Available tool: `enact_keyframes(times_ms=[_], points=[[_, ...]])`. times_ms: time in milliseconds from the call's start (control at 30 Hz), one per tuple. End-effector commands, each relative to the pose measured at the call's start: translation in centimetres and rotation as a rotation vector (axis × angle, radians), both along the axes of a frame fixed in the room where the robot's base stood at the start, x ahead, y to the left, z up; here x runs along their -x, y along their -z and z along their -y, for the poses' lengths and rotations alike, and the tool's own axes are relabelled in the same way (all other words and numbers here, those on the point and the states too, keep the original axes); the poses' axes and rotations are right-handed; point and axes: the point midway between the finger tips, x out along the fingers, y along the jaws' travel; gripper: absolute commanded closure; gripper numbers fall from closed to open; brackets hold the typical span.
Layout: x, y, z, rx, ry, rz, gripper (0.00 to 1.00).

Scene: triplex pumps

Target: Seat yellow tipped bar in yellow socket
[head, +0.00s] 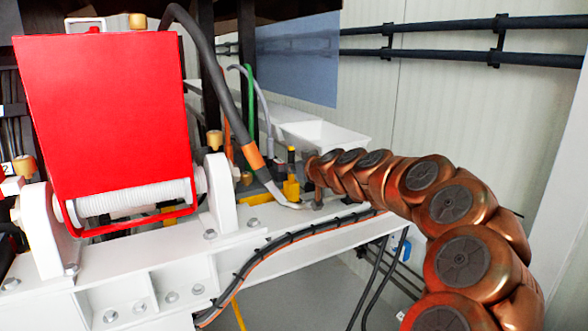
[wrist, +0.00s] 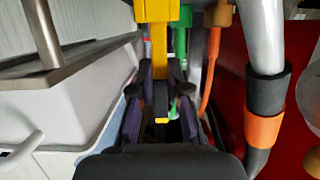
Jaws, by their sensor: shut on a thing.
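In the wrist view my gripper (wrist: 161,92) has its purple-padded fingers closed around a narrow dark bar with a small yellow tip (wrist: 162,121). A yellow piece (wrist: 158,45) runs from the top of that view down to the fingers, with a wider yellow block above. I cannot tell whether bar and yellow piece are joined or only lined up. The socket opening and the bar's seating are hidden.
A red box (head: 100,110) stands at left on a white frame (head: 150,265). A thick hose with an orange band (head: 253,156) hangs close to my gripper; it also shows in the wrist view (wrist: 265,130). A green hose (wrist: 180,40) and white trough (head: 320,135) are near.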

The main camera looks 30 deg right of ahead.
Motion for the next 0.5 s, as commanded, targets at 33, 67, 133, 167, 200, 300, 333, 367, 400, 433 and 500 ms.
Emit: enact_keyframes(times_ms=[33,67,133,167,200,300,333,367,400,433,500], points=[[0.01,0.16,0.01,0.001,0.000,0.001,1.00],[0.00,0.22,0.01,0.001,0.001,0.001,1.00],[0.01,0.33,0.01,0.001,0.001,0.001,1.00],[0.00,0.39,0.01,0.001,0.001,0.001,1.00],[0.00,0.45,0.01,0.000,0.001,0.001,1.00],[0.01,0.61,0.00,0.000,0.000,0.001,1.00],[0.00,0.67,0.01,0.000,0.001,0.001,1.00],[0.01,0.71,0.01,-0.001,0.001,0.001,1.00],[0.01,0.78,0.00,-0.001,0.001,0.001,1.00],[0.01,0.81,0.00,-0.001,0.000,0.001,1.00],[0.01,0.73,0.01,-0.001,0.001,0.001,1.00]])
